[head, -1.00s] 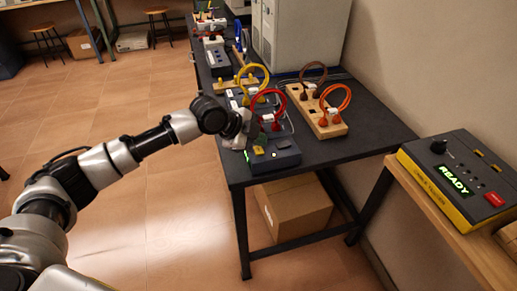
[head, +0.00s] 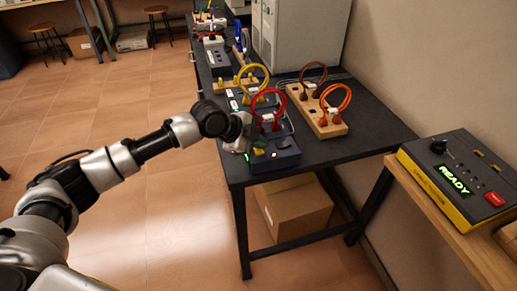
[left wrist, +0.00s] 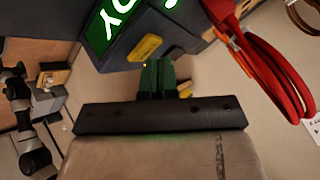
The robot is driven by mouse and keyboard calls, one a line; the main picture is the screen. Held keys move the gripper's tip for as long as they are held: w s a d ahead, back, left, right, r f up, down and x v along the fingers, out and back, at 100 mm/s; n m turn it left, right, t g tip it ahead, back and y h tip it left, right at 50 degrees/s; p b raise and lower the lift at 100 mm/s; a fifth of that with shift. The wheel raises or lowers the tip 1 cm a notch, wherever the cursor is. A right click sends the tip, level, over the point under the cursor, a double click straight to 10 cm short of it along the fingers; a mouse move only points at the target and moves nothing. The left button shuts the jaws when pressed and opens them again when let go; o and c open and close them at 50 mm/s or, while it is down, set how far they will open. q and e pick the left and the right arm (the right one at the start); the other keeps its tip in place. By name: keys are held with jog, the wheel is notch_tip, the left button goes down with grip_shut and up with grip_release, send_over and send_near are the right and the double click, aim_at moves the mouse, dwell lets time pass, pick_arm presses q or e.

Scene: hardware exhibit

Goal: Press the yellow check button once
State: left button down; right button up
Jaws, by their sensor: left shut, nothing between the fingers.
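The yellow check button (head: 259,143) is on the dark blue box at the near end of the black table. It shows clearly in the left wrist view (left wrist: 145,47), on the dark panel beside a lit green display (left wrist: 108,25). My left gripper (left wrist: 157,66) is shut and empty, its green fingertips close to the button. I cannot tell if they touch it. In the head view, the left gripper (head: 251,147) is at the box's left side and partly hides its top. My right gripper is not in view.
A red cable loop (head: 269,94) stands just behind the button, and it also shows at the right of the wrist view (left wrist: 270,65). A wooden block (head: 318,112) with orange and brown loops is to the right. A console (head: 463,180) reading READY sits on a separate wooden bench.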

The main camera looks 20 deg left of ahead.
aim_at(258, 151)
pick_arm(q)
jog(key=shift+f, duration=0.35)
dwell(0.4)
jog(key=shift+r+p, duration=0.85)
jog(key=shift+r, duration=0.1)
notch_tip(258, 151, up, 5)
jog(key=p, duration=0.4)
jog(key=shift+p, duration=0.35)
